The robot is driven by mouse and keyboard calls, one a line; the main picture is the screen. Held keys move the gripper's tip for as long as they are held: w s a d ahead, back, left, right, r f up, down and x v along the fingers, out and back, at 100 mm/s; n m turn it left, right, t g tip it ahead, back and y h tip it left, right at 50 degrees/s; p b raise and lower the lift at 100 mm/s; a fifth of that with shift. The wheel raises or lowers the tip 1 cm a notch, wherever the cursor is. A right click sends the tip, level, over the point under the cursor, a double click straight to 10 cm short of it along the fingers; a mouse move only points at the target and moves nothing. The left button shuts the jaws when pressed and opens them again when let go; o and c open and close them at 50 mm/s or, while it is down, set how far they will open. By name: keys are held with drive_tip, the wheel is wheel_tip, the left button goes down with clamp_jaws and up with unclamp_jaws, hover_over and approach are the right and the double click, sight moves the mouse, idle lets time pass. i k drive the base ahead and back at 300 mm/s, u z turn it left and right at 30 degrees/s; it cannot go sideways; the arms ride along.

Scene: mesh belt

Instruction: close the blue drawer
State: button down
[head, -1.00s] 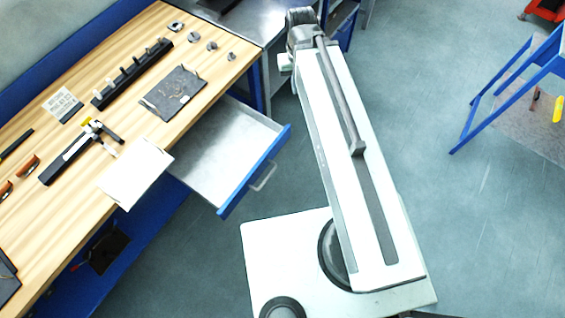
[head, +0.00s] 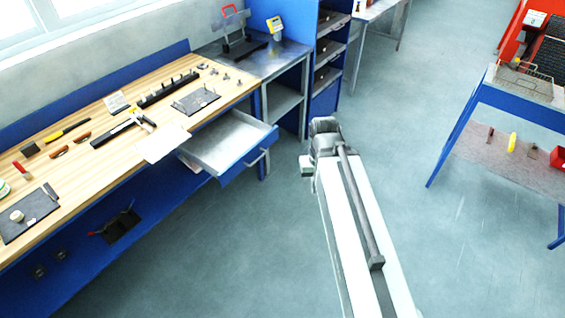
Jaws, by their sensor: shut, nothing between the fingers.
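The blue drawer (head: 247,157) is pulled out from under the wooden workbench, at the centre left of the head view. It has a blue front with a pale bar handle (head: 256,159) and a bare grey metal inside. My arm reaches up the picture to the right of the drawer, with floor showing between them. The far joint of my arm is dark grey and stands clear of the drawer front. The fingers of my gripper do not show; they are out of sight beyond or below the arm.
The workbench (head: 100,187) carries tools, dark plates and a white sheet (head: 163,143) near the drawer. A metal side table (head: 262,62) and blue shelving (head: 325,60) stand behind. A blue-framed table (head: 520,108) stands right. Floor between is clear.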

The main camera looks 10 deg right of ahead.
sight(228, 144)
drive_tip(key=u, duration=1.25)
drive_tip(key=i, duration=1)
drive_tip(key=z, duration=0.1)
